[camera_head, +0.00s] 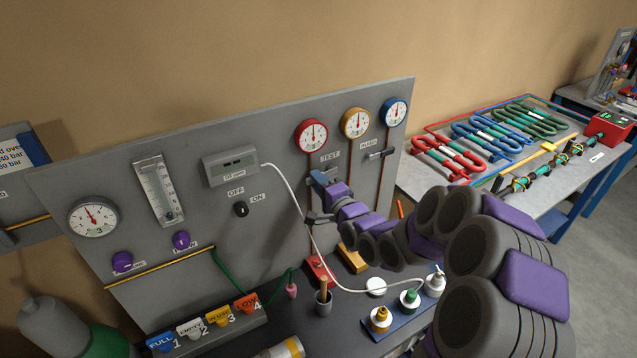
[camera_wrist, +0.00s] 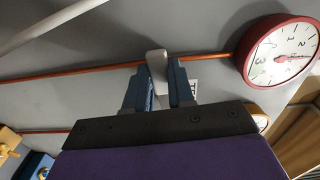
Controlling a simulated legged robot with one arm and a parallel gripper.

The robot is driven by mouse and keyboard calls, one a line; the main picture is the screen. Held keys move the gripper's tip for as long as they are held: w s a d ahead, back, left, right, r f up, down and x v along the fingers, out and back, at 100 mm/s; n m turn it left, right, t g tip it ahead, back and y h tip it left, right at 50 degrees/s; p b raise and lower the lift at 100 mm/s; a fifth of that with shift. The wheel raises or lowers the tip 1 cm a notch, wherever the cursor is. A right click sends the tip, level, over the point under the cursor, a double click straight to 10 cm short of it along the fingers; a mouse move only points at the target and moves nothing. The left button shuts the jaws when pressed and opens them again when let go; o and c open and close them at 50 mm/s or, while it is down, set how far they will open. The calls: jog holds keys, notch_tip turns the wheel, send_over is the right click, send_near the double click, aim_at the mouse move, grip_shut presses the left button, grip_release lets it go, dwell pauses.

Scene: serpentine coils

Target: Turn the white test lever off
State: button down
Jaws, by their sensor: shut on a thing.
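The white test lever (camera_wrist: 157,66) is a pale handle on an orange-brown pipe in the wrist view. It sits between the two blue fingers of my gripper (camera_wrist: 160,88), which is shut on it. In the head view my gripper (camera_head: 316,198) is at the grey panel, below the TEST label (camera_head: 330,155) and the red-rimmed gauge (camera_head: 311,135). There the lever is largely hidden by my gripper. The red gauge also shows to the right in the wrist view (camera_wrist: 283,52).
The BLEED lever (camera_head: 380,154) is close by on the right. A white cable (camera_head: 292,190) runs from the grey meter (camera_head: 230,166) down past my gripper. Bottles, including a green-topped one (camera_head: 410,300), stand on the bench below my arm.

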jog(key=shift+a+r+m+p, duration=0.15)
jog(key=shift+m+p, duration=0.35)
jog(key=shift+p, duration=0.35)
jog(key=c, duration=1.2)
grip_release()
jog(key=shift+o, duration=1.2)
jog(key=shift+a, duration=0.2)
jog(key=shift+d, duration=0.1)
